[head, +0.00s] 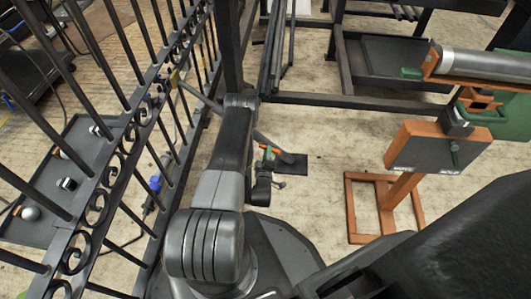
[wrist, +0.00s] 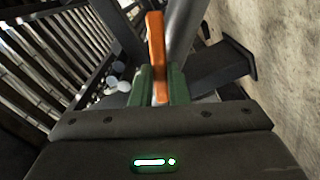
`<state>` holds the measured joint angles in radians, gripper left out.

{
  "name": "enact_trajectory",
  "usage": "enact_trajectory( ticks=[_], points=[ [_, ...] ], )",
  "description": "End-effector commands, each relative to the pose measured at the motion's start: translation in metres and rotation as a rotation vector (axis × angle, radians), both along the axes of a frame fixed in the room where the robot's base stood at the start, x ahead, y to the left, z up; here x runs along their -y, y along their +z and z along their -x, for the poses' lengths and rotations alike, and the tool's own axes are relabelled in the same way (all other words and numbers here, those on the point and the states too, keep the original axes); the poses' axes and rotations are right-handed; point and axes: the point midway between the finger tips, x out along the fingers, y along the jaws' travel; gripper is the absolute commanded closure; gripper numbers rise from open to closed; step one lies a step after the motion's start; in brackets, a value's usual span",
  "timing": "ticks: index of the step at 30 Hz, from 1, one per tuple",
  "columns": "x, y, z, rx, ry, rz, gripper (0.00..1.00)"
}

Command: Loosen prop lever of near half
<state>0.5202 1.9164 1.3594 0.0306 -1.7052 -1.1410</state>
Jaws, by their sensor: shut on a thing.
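The orange prop lever (wrist: 156,48) stands up between the green finger pads of my gripper (wrist: 160,86) in the wrist view. My gripper is shut on it. In the head view the lever (head: 271,149) is a small orange bar beside my gripper (head: 266,158), low over the floor. The grey prop bar (wrist: 187,32) runs close behind the lever; in the head view it (head: 200,96) slants down from the gate, partly hidden by my arm. Its dark foot plate (head: 291,168) appears to rest on the floor. The black scroll gate (head: 118,150) stands at left.
An orange stand (head: 392,200) with a metal roller (head: 484,64) is at right. A black frame (head: 360,104) spans the back. A dark tray (head: 40,215) with small items lies beyond the gate. Bare floor (head: 325,190) lies between foot plate and stand.

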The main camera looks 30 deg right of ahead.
Motion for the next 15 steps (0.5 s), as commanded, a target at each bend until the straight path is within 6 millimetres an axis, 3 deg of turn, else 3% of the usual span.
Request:
enact_trajectory(
  ticks=[15],
  points=[
    [0.0020, 0.0083, -0.0001, -0.127, 0.002, 0.212, 1.00]
  ],
)
